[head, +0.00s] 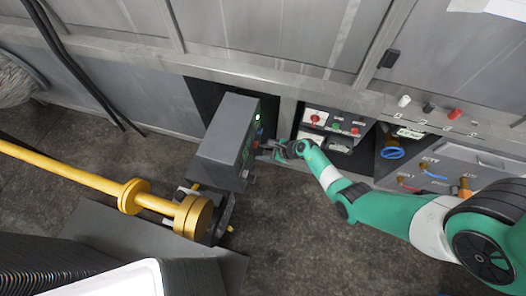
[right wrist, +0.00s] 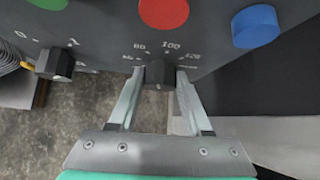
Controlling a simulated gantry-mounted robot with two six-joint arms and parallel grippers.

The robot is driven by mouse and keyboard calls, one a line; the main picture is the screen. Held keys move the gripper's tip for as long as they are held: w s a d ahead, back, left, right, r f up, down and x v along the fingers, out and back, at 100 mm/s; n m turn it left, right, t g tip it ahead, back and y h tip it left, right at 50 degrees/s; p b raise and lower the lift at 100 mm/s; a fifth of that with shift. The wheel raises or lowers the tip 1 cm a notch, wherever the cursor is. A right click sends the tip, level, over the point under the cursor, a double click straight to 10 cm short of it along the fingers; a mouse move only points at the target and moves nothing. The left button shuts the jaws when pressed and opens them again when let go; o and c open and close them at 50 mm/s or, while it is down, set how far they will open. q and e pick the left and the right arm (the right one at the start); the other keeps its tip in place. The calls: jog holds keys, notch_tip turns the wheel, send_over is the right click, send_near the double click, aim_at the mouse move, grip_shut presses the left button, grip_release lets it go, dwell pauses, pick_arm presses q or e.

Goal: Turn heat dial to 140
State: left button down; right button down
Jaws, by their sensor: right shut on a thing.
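The heat dial (right wrist: 160,73) is a small black knob on a dark grey panel, seen in the right wrist view. Printed numbers 80, 100 and 120 arc above it; the other scale marks are too small or hidden to read. My right gripper (right wrist: 161,82) has one finger on each side of the knob and is shut on it. In the head view my right gripper (head: 266,151) is at the right face of the grey control box (head: 224,140), where the knob itself is hidden. I cannot tell which number the dial points to. My left gripper is not in view.
Above the dial are a red button (right wrist: 163,12), a blue button (right wrist: 256,26) and part of a green one (right wrist: 48,3). A 0–1 switch (right wrist: 53,63) is at left. A yellow pipe (head: 85,178) runs left of the box; another button panel (head: 333,127) is right.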

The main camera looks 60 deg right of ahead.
jog(key=shift+d+f+m+g+y+b, duration=0.2)
jog(key=shift+m+g+y+b, duration=0.3)
jog(key=shift+y, duration=0.7)
jog(key=shift+r+m+y, duration=0.15)
jog(key=shift+m+y, duration=0.25)
jog(key=shift+c, duration=1.7)
grip_release()
jog(key=shift+r, duration=0.1)
jog(key=p+v, duration=0.8)
jog(key=v, duration=0.3)
jog(key=shift+s, duration=0.3)
